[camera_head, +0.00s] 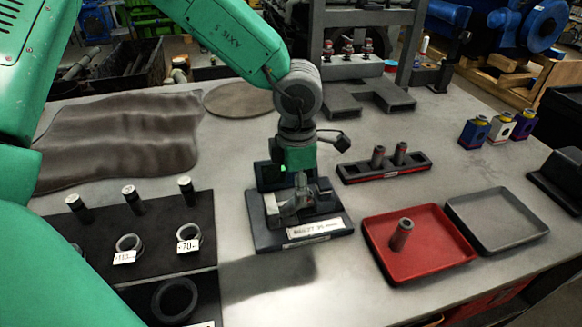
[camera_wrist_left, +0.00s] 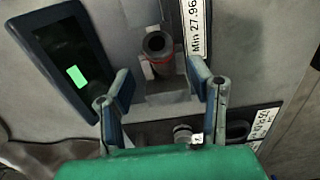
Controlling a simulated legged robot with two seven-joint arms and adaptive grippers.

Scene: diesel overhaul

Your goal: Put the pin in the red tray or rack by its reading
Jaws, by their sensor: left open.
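My left gripper (camera_head: 301,190) is over the gauge stand (camera_head: 310,235), a dark base with a white label. In the left wrist view, its two fingers (camera_wrist_left: 160,82) are apart. A grey pin (camera_wrist_left: 157,44) with a reddish band stands on the gauge stand, just beyond the gap between them. In the head view my gripper mostly hides this pin. The gauge's display (camera_wrist_left: 76,76) shows a green patch; I cannot read a number. The red tray (camera_head: 452,262) holds one upright pin (camera_head: 402,234). The black rack (camera_head: 356,174) holds two upright pins (camera_head: 378,157). My right gripper is not in view.
An empty grey tray (camera_head: 500,222) is right of the red one. A dark mat (camera_head: 150,205) at left holds several pins and rings with tags. Small coloured blocks (camera_head: 500,129) stand at the back right. Bare table lies between gauge and red tray.

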